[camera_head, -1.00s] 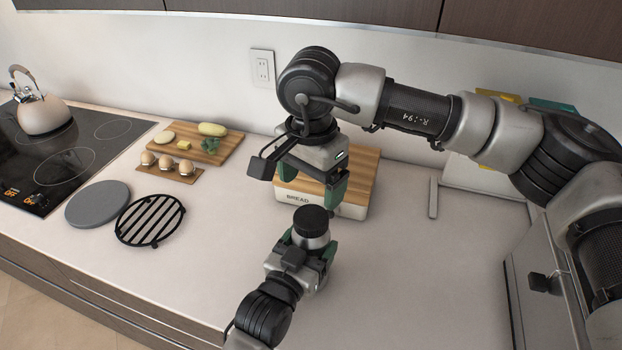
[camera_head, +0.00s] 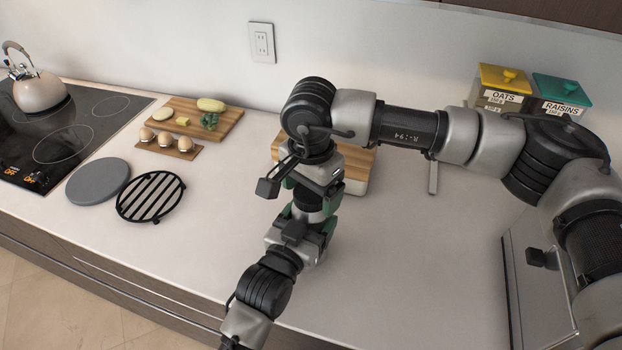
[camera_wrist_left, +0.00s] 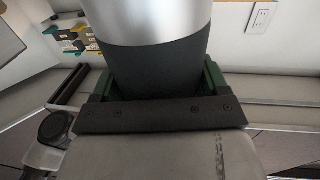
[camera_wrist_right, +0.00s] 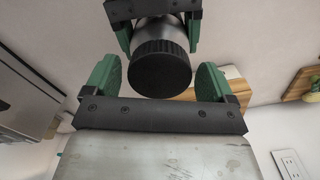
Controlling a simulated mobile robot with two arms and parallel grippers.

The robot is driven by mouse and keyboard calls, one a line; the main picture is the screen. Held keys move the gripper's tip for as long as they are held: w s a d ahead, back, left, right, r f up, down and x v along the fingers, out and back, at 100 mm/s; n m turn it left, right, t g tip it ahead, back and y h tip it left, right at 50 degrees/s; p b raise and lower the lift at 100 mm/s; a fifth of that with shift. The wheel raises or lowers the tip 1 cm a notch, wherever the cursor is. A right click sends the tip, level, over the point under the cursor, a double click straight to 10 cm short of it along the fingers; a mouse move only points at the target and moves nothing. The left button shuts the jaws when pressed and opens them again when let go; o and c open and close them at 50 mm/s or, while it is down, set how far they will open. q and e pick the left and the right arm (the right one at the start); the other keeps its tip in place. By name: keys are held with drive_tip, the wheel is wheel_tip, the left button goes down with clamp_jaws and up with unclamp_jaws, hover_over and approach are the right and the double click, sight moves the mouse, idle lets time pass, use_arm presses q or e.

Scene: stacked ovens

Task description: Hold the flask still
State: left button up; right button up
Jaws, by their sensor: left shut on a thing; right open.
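The flask (camera_head: 306,215) has a silver body and a black ribbed cap. My left gripper (camera_head: 309,226) is shut on it and holds it upright above the counter. In the left wrist view the flask (camera_wrist_left: 155,65) shows its silver part above a dark lower part, between the green fingers. My right gripper (camera_head: 312,192) is open directly above the flask, with its fingers on both sides of the cap. In the right wrist view the cap (camera_wrist_right: 160,70) lies between the green fingers, with gaps on both sides. The head view partly hides the cap behind the right gripper.
The bread box (camera_head: 358,172) stands behind the grippers. A board with vegetables (camera_head: 228,122), an egg holder (camera_head: 170,147), a black grill rack (camera_head: 151,197) and a grey disc (camera_head: 98,181) lie to the left. OATS (camera_head: 497,90) and RAISINS (camera_head: 558,97) canisters stand right.

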drive_tip(key=c, duration=1)
drive_tip(key=o, duration=1.1)
drive_tip(key=shift+r, duration=0.15)
wheel_tip(320, 180, up, 12)
drive_tip(key=shift+f, duration=0.15)
